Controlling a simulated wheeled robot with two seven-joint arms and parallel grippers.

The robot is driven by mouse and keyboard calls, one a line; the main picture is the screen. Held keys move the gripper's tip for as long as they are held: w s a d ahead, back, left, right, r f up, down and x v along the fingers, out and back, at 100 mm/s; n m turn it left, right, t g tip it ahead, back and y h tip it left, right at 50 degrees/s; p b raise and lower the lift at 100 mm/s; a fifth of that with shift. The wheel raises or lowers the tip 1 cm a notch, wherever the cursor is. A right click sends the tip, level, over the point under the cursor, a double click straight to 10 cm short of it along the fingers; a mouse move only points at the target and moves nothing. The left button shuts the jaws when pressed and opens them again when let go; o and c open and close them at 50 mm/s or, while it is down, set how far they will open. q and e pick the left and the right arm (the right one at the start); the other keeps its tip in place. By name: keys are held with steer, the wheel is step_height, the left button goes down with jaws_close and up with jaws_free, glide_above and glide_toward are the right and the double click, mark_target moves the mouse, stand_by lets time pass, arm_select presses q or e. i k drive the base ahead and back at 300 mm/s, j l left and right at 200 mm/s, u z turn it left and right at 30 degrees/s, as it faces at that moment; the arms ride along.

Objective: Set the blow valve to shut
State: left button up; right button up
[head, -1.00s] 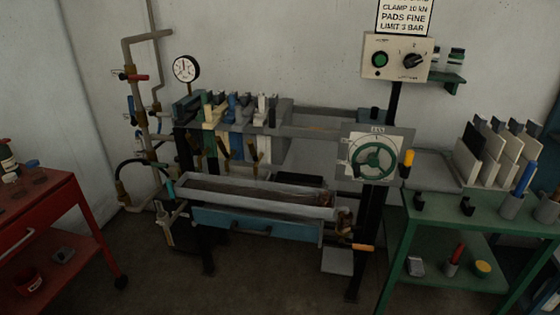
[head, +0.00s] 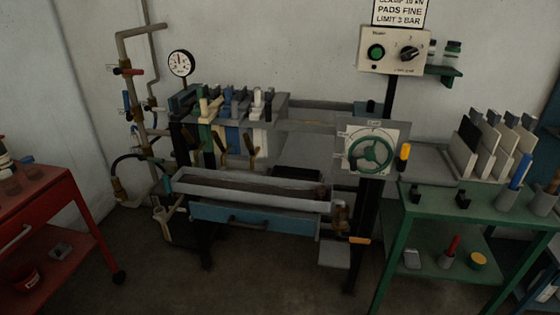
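In the head view, a pipe stand (head: 135,110) rises against the wall left of the filter press. It carries a small valve with a red lever (head: 127,72) near the top, the lever lying roughly level. Below it is a valve with a blue lever (head: 126,103), the lever roughly upright along the pipe. Other small fittings sit lower and are too small to make out. I cannot read any label that tells which is the blow valve. Neither of my grippers is in view.
The press (head: 255,185) with its trough fills the middle, with a pressure gauge (head: 180,63) and green handwheel (head: 371,153). A red cart (head: 50,205) stands at left, a green table (head: 460,208) at right. Floor in front of the press is clear.

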mark_target(125, 94)
steer(key=j+u, duration=0.15)
steer(key=j, duration=0.2)
steer(key=i+j+u, duration=0.1)
steer(key=j, duration=0.25)
steer(key=i+j+u, duration=0.15)
steer(key=j, duration=0.15)
steer(key=i+j+u, duration=0.1)
steer(key=j, duration=0.25)
